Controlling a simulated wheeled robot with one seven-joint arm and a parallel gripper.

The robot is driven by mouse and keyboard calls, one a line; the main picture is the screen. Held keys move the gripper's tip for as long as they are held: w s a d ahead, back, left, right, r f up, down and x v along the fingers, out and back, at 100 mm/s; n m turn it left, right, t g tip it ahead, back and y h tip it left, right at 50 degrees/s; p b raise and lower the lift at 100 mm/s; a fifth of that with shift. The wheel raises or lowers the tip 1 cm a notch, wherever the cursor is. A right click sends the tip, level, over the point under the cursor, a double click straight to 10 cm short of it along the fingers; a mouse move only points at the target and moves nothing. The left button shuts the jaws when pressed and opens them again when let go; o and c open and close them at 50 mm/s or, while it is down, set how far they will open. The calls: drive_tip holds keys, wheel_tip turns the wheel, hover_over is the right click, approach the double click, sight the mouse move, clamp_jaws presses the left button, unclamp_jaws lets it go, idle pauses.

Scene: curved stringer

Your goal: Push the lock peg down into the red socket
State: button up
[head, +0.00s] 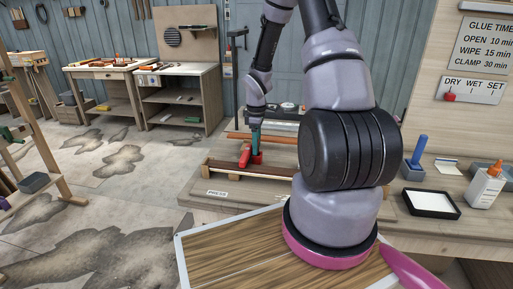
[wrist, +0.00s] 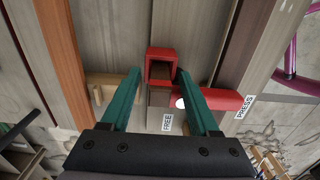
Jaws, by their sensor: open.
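My gripper (wrist: 159,73) is open, its two green fingers spread either side of a red square-sided piece, which looks like the red socket (wrist: 162,55). A brown block face shows just below its opening, between the fingers. A red bar (wrist: 222,99) runs right from there, partly behind the right finger, with a white round spot at its left end. I cannot tell which part is the lock peg. In the head view my gripper (head: 255,142) points down at the red parts (head: 245,156) on the bench; contact cannot be judged.
Labels FREE (wrist: 167,122) and PRESS (wrist: 245,107) lie by the red bar. An orange-brown strip (wrist: 62,60) runs along the left, with a pale wooden piece (wrist: 100,90) beside it. A glue bottle (head: 487,185) and black-rimmed tray (head: 431,203) stand on the right bench.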

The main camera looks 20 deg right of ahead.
wheel_tip(320, 180, up, 10)
drive_tip(key=shift+f, duration=0.25)
idle(0.4)
drive_tip(key=shift+r, duration=0.2)
drive_tip(key=s+a+r+m+t, duration=0.25)
drive_tip(key=s+r+m, duration=0.35)
drive_tip(key=r, duration=0.6)
drive_tip(key=s+a+r+m+t, duration=0.25)
drive_tip(key=s+r+m, duration=0.25)
drive_tip(key=s+r, duration=0.5)
drive_tip(key=s+a+r+m+t+y, duration=0.2)
drive_tip(key=s+a+r+m, duration=0.1)
drive_tip(key=s+r, duration=0.3)
drive_tip(key=shift+s+a+r+m, duration=0.35)
drive_tip(key=shift+m, duration=0.35)
